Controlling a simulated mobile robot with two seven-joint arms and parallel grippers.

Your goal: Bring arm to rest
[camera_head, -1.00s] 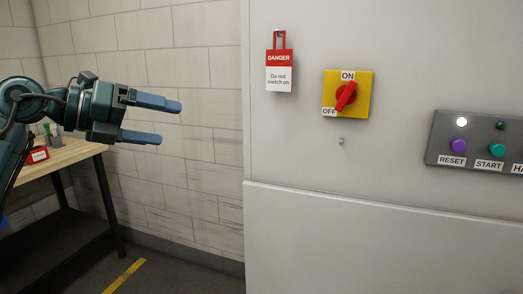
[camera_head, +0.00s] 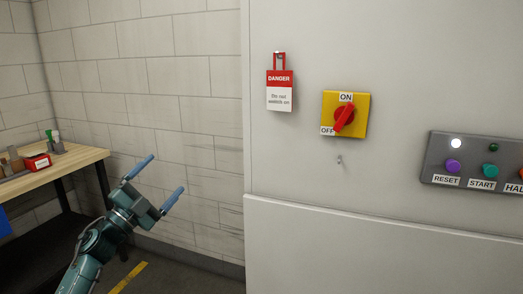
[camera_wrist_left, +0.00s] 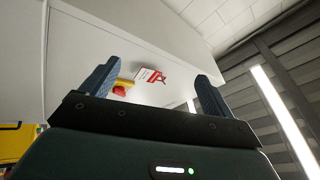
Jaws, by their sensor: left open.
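My left gripper (camera_head: 158,180) is in the lower left of the head view, with its two blue fingers spread apart and nothing between them. It hangs in free air in front of the tiled wall, left of the grey cabinet. The left wrist view shows the same open fingers (camera_wrist_left: 155,85) at its left and right, with the cabinet, the danger tag (camera_wrist_left: 150,75) and the yellow switch plate (camera_wrist_left: 122,87) beyond them. My right gripper is in neither view.
The cabinet (camera_head: 380,250) carries a red and white danger tag (camera_head: 279,90), a red rotary switch (camera_head: 344,118) on a yellow plate, and a button panel (camera_head: 475,163). A wooden workbench (camera_head: 70,166) with a red box (camera_head: 38,162) stands at the left.

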